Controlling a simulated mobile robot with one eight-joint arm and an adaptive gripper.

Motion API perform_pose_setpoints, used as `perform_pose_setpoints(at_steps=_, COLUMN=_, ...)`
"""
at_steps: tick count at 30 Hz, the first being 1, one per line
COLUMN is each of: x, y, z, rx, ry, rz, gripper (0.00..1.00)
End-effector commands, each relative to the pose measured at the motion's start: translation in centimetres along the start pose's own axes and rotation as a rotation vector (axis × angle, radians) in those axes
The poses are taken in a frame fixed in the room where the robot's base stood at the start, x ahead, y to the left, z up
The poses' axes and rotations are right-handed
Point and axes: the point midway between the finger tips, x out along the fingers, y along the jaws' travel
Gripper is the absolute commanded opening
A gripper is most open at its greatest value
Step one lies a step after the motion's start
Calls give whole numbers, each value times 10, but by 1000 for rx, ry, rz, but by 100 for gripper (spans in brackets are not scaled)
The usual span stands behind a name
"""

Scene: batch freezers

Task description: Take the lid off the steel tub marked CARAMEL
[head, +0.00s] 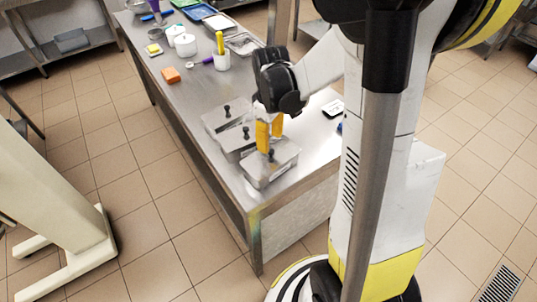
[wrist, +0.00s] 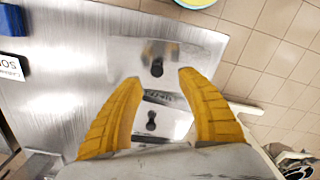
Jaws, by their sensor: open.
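Three lidded steel tubs stand in a row near the front end of the steel table: a far one (head: 214,123), a middle one (head: 231,146) and a near one (head: 258,176). Each lid has a black knob. I cannot read which is marked CARAMEL. My gripper (head: 269,145) is open and points down above the near tub. In the wrist view the yellow fingers of my gripper (wrist: 157,78) are apart with nothing between them. One lid knob (wrist: 157,68) shows ahead between the fingertips, and another knob (wrist: 151,120) shows lower, between the fingers.
A small card (head: 333,107) lies right of the tubs. The table edge is close to the tubs' left.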

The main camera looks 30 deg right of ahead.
Motion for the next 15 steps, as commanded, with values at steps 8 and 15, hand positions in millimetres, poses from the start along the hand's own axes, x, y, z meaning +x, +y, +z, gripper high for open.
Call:
perform_pose_setpoints(at_steps=8, x=32, y=5, z=2, rx=2, ry=1, rz=0, gripper=46)
perform_pose_setpoints(at_steps=15, x=59, y=6, z=2, rx=1, ry=1, rz=1, gripper=46)
